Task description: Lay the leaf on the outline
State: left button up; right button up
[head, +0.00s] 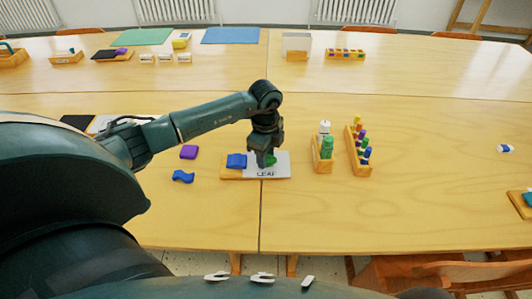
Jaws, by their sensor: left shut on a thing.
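My left gripper (266,161) points down over the white card (282,170) lettered "LEAF", which lies on the table. It is shut on a green leaf (271,160), of which only a small part shows beside the fingers. The outline on the card is mostly hidden by the gripper and the leaf. I cannot tell whether the leaf touches the card. My right gripper is not in view.
A wooden tray (231,174) with a blue piece (236,161) adjoins the card. Purple (189,152) and blue wavy (183,176) pieces lie to its left. Wooden holders (323,165) with colored bottles stand to its right.

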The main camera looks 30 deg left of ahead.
pick_arm(q)
jog(key=o, duration=1)
jog(key=shift+o, duration=0.5)
jog(key=shift+o, duration=0.8)
jog(key=shift+r, duration=0.1)
jog(key=shift+r+p, duration=2.75)
jog(key=shift+r, duration=0.2)
jog(key=shift+d+f, duration=0.1)
